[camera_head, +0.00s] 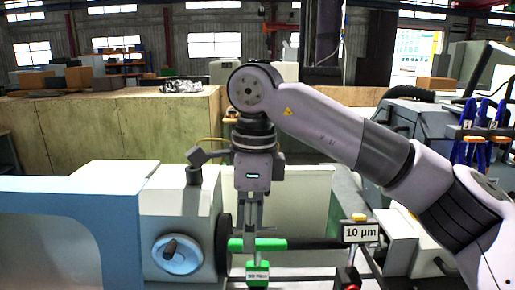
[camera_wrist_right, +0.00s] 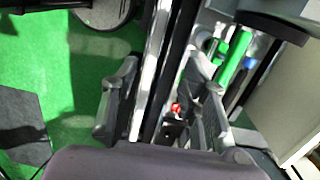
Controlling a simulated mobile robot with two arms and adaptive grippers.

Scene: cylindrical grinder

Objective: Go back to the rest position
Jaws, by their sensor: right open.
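My right arm reaches in from the right in the head view, its wrist bent so that the gripper (camera_head: 251,222) points straight down over the cylindrical grinder (camera_head: 180,215). In the right wrist view the two fingers of the gripper (camera_wrist_right: 165,108) stand wide apart, with a shiny metal bar and a dark edge visible between or beyond them. I see no held object. A green labelled piece (camera_head: 257,272) is just below the fingertips in the head view; whether they touch it I cannot tell. My left gripper is not in view.
A "10 µm" sign (camera_head: 361,233) stands right of the gripper. A blue panel (camera_head: 60,225) fills the lower left. Wooden crates (camera_head: 110,120) stand behind. Blue-handled tools (camera_head: 480,145) hang at the far right.

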